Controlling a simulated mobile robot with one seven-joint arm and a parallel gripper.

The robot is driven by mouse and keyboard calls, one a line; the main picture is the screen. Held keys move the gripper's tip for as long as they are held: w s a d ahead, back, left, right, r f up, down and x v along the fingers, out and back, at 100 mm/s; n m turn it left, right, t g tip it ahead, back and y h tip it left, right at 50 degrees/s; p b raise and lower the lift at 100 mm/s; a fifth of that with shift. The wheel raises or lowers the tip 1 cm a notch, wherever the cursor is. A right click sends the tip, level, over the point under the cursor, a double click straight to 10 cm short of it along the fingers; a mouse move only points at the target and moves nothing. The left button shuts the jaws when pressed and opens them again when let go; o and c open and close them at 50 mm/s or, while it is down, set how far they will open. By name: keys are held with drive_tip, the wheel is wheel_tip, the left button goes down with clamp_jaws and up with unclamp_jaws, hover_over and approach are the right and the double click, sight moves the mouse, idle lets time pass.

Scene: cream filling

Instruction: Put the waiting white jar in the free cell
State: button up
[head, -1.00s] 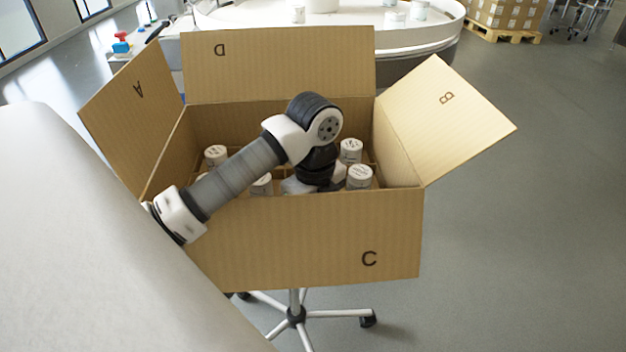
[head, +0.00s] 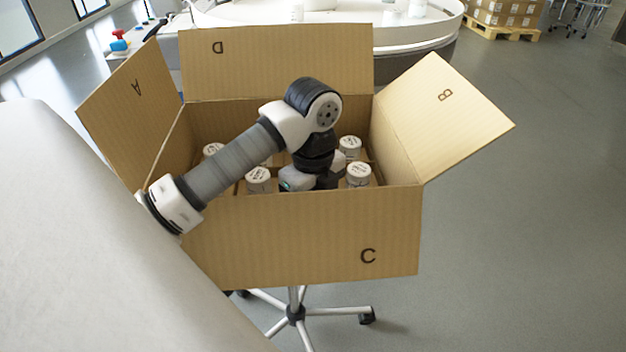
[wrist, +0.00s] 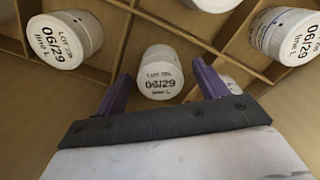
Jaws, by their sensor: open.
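A white jar (wrist: 159,76) with a printed lid stands between the two purple fingers of my open gripper (wrist: 161,88) in the wrist view. The fingers are apart on either side of its lid; I cannot tell whether they touch it. The cardboard box (head: 310,235) has its flaps open, and my arm reaches down into it. My fingers are hidden in the head view. Other white jars stand in divider cells, at the left (wrist: 62,40) and right (wrist: 288,36) in the wrist view. I cannot make out an empty cell for certain.
Thin cardboard dividers (wrist: 184,30) separate the cells. Flap B (head: 445,115) spreads to the right, flap A (head: 130,115) to the left, and flap D (head: 280,65) stands at the back. A round white table (head: 440,25) with jars stands behind.

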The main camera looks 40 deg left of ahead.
wheel_tip(320, 180, up, 12)
drive_tip(key=shift+p, duration=0.3)
